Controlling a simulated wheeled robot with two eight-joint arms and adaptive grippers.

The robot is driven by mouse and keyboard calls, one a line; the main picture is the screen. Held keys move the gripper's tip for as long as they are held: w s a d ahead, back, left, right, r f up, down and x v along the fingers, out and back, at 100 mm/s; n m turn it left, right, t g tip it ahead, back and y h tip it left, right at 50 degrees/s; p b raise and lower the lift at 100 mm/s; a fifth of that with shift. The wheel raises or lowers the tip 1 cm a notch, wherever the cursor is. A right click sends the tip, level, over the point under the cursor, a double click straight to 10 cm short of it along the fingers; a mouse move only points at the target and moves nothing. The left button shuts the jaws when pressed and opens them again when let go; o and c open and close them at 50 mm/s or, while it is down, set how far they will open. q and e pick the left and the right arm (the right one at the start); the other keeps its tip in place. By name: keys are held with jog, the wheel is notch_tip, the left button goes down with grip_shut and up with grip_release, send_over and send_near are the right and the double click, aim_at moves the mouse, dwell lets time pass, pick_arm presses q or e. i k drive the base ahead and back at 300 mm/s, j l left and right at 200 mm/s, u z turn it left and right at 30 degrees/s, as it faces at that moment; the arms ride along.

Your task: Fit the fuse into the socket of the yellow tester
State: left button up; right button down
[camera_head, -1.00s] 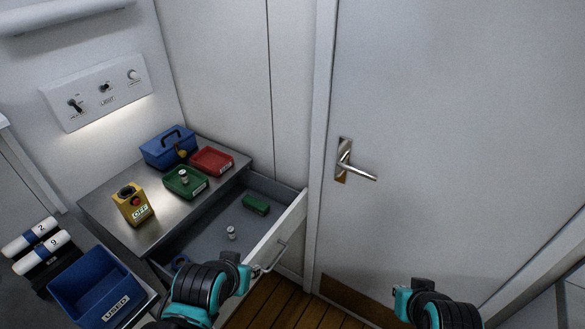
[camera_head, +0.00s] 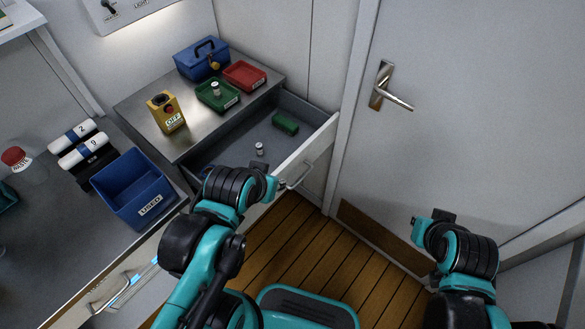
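The yellow tester (camera_head: 167,113) stands upright on the metal cabinet top, with a red button and an "OFF" label. A small pale fuse-like cylinder (camera_head: 215,88) stands in the green tray (camera_head: 210,101). Another (camera_head: 259,149) is inside the open drawer (camera_head: 225,150). My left gripper (camera_head: 281,185) is at the drawer's front, close to its handle (camera_head: 300,177); contact is unclear. My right gripper (camera_head: 424,222) is in front of the door, away from these objects. The fingers of both are too small or hidden to judge.
A red tray (camera_head: 245,76) and a padlocked blue box (camera_head: 201,60) stand behind the green tray. A green block (camera_head: 285,123) lies in the drawer. A blue "USED" bin (camera_head: 132,187) and numbered rolls (camera_head: 78,144) are on the left counter. The wooden floor (camera_head: 300,245) is clear.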

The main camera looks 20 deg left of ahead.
aim_at(158, 105)
jog(key=u, duration=1.65)
